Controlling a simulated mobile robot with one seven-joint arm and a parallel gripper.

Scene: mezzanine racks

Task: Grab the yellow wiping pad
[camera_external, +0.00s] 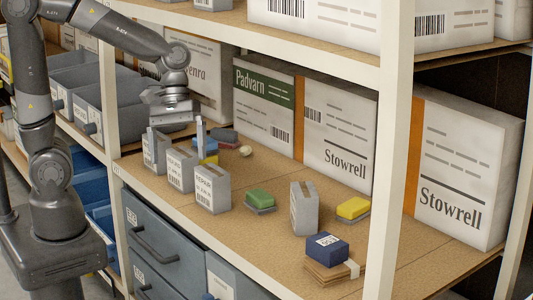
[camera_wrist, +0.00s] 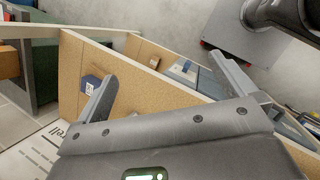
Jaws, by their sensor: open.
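My gripper (camera_external: 176,140) is above the left part of the shelf, well to the left of the right-hand yellow pad. In the wrist view my gripper (camera_wrist: 163,66) has its fingers wide apart with nothing between them. I cannot make out a yellow pad there.
Several grey holders (camera_external: 181,170) stand along the shelf's front edge. A green pad (camera_external: 260,198) lies mid-shelf. A dark blue box (camera_external: 327,247) sits on brown sheets near the front right. White cartons (camera_external: 340,118) line the back; a white post (camera_external: 390,150) stands at the right.

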